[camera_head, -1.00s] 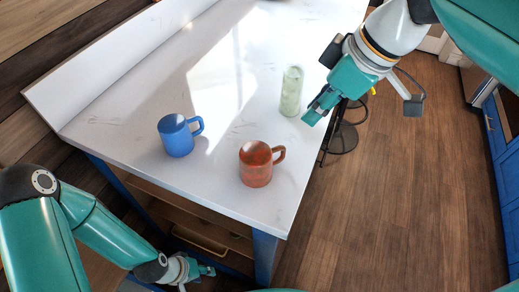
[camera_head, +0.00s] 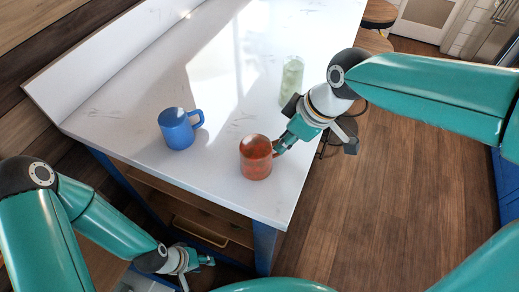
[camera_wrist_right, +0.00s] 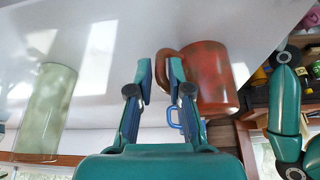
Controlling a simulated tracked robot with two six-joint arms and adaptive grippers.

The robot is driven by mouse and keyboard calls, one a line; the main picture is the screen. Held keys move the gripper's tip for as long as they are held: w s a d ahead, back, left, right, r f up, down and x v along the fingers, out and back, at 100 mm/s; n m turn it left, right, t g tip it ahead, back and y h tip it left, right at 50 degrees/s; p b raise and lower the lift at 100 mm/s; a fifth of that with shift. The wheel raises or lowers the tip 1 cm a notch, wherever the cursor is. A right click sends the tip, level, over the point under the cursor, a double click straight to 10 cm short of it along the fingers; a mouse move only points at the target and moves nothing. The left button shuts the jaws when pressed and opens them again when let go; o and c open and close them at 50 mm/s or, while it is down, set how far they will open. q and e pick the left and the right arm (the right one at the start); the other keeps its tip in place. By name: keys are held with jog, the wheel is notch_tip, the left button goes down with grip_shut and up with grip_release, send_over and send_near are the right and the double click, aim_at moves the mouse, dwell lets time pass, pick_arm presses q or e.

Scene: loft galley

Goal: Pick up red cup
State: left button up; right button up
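The red cup (camera_head: 256,160) stands upright near the counter's front right corner. Its handle points right, towards my right gripper (camera_head: 281,146). In the right wrist view the cup (camera_wrist_right: 212,78) is right of the fingers. My right gripper (camera_wrist_right: 160,82) is open there, and the handle (camera_wrist_right: 165,58) shows at the gap between the fingertips, partly hidden by the right finger. I cannot tell whether they touch. My left gripper (camera_head: 206,261) is low beside the counter's front, far from the cup; its fingers are too small to tell open or shut.
A blue cup (camera_head: 177,131) stands on the white counter (camera_head: 215,75), left of the red cup. A pale green tumbler (camera_head: 292,78) stands behind my right gripper and also shows in the right wrist view (camera_wrist_right: 45,112). Stools (camera_head: 345,135) are by the right edge.

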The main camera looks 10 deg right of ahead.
jog(key=shift+w+a+f, duration=0.15)
jog(key=shift+f, duration=0.35)
grip_shut()
jog(key=shift+r, duration=0.15)
notch_tip(320, 180, up, 20)
jog(key=shift+p, duration=0.4)
